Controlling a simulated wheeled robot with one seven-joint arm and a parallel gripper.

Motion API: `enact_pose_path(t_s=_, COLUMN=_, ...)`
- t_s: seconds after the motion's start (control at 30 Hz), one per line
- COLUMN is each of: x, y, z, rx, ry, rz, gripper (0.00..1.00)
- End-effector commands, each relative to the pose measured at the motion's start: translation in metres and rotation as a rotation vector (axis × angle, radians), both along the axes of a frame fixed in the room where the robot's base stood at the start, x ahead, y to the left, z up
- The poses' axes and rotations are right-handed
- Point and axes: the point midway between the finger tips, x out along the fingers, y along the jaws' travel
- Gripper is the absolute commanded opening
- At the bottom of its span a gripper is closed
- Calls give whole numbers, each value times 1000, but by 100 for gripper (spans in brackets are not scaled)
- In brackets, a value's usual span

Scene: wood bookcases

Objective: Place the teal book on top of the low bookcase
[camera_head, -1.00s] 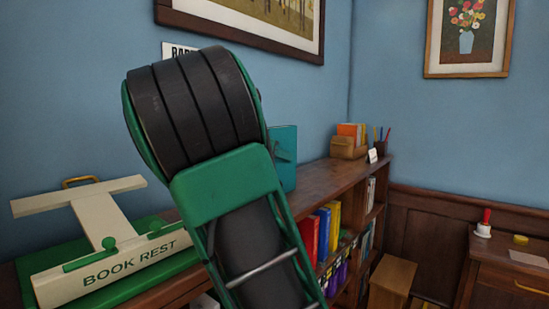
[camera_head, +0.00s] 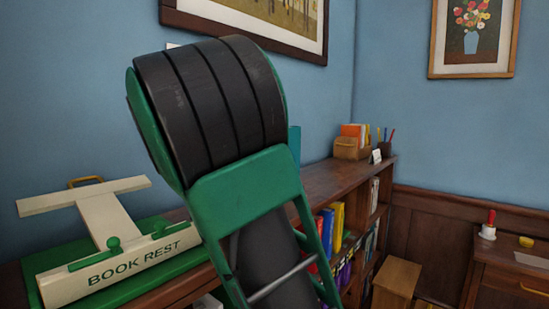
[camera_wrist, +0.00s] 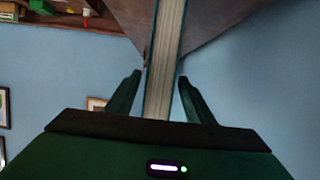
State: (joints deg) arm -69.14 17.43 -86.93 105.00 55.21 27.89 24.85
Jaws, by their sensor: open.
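The teal book (camera_head: 294,143) stands upright on top of the low bookcase (camera_head: 335,178); my arm hides most of it in the head view. In the wrist view the book (camera_wrist: 165,60) shows edge-on, pale pages between thin teal covers. My gripper (camera_wrist: 159,76) is open, with one finger on each side of the book's near end. A gap shows between each finger and the covers. The bookcase top (camera_wrist: 215,25) shows at the upper part of the wrist view. My gripper itself is hidden behind my arm in the head view.
A green and cream book rest (camera_head: 120,262) stands at the left. A wooden box of orange books (camera_head: 350,146) and a pencil cup (camera_head: 384,149) sit at the bookcase's far end. Bare top lies before them. A stool (camera_head: 397,280) stands beside the shelves.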

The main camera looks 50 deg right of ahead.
Motion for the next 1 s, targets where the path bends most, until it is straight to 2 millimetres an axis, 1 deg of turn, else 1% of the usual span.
enact_pose_path(t_s=0.03, x=1, y=9, z=3, rx=-1, ry=-1, rz=5, gripper=48)
enact_pose_path(t_s=0.2, x=-1, y=34, z=12, rx=-1, ry=-1, rz=4, gripper=48)
enact_pose_path(t_s=0.3, x=-2, y=46, z=17, rx=-1, ry=0, rz=3, gripper=48)
enact_pose_path(t_s=0.4, x=-3, y=53, z=20, rx=-2, ry=-1, rz=1, gripper=48)
enact_pose_path(t_s=0.57, x=-4, y=58, z=22, rx=-1, ry=0, rz=1, gripper=48)
enact_pose_path(t_s=1.0, x=-4, y=58, z=22, rx=-1, ry=0, rz=0, gripper=48)
